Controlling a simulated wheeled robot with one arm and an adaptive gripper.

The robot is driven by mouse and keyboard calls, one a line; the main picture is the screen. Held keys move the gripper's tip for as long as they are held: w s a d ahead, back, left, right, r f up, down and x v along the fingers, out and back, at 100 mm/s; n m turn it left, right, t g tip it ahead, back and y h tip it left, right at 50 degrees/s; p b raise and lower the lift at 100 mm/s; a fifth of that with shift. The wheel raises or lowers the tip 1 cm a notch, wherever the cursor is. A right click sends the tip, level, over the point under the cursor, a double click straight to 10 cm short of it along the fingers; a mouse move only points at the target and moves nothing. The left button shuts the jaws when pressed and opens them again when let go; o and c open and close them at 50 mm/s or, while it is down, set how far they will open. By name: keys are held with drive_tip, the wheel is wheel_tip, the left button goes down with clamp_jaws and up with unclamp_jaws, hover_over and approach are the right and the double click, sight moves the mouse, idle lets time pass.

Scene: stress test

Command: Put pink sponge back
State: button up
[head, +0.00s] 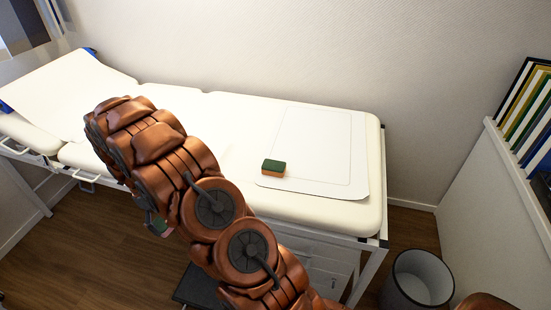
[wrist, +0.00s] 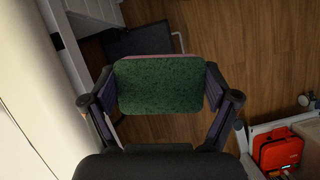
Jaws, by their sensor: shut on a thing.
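The pink sponge (wrist: 160,87) fills the space between the fingers of my gripper (wrist: 158,90) in the wrist view. Its green scouring face points at the camera, and only a thin pinkish edge shows along the top. In the head view a small part of the sponge (head: 156,223) shows at the left of my arm, beside the bed's front side and below its top. My arm hides most of the gripper there. Another sponge, orange with a green top (head: 273,168), lies on the white sheet (head: 315,150) on the bed.
The cream bed (head: 300,207) runs along the wall. A dark step (wrist: 140,38) is on the wood floor below the gripper. A bin (head: 419,278) stands at the right, near a shelf with binders (head: 527,110). A red case (wrist: 278,148) shows at lower right in the wrist view.

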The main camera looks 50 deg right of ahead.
drive_tip(key=d+n+b, duration=0.1)
drive_tip(key=d+b, duration=0.2)
drive_tip(key=d, duration=0.3)
drive_tip(key=d+n+h+b, duration=0.1)
drive_tip(key=d+b, duration=0.2)
drive_tip(key=d, duration=0.3)
drive_tip(key=s+d+n+b, duration=0.1)
drive_tip(key=d+n+b, duration=0.1)
drive_tip(key=d, duration=0.5)
drive_tip(key=shift+d+r+t+h+b, duration=0.15)
drive_tip(key=shift+t+h+b, duration=0.15)
drive_tip(key=shift+t+b, duration=0.15)
drive_tip(key=s+d+r+n+b, duration=0.1)
drive_tip(key=s+d+b, duration=0.1)
drive_tip(key=d, duration=0.3)
drive_tip(key=s+d+r+n+b, duration=0.1)
drive_tip(key=s+d+b, duration=0.1)
drive_tip(key=d, duration=0.3)
drive_tip(key=s+d+r+n+b, duration=0.1)
drive_tip(key=s+d+b, duration=0.1)
drive_tip(key=s+d, duration=0.2)
drive_tip(key=shift+s+d+r+t+h+b, duration=0.1)
drive_tip(key=shift+d+r+t+h+b, duration=0.2)
drive_tip(key=shift+d+h, duration=0.15)
approach(289, 155)
drive_tip(key=shift+s+d+f, duration=0.2)
drive_tip(key=shift+s+f, duration=0.45)
drive_tip(key=shift+f, duration=0.4)
drive_tip(key=shift+d+f, duration=0.2)
drive_tip(key=shift+d, duration=0.55)
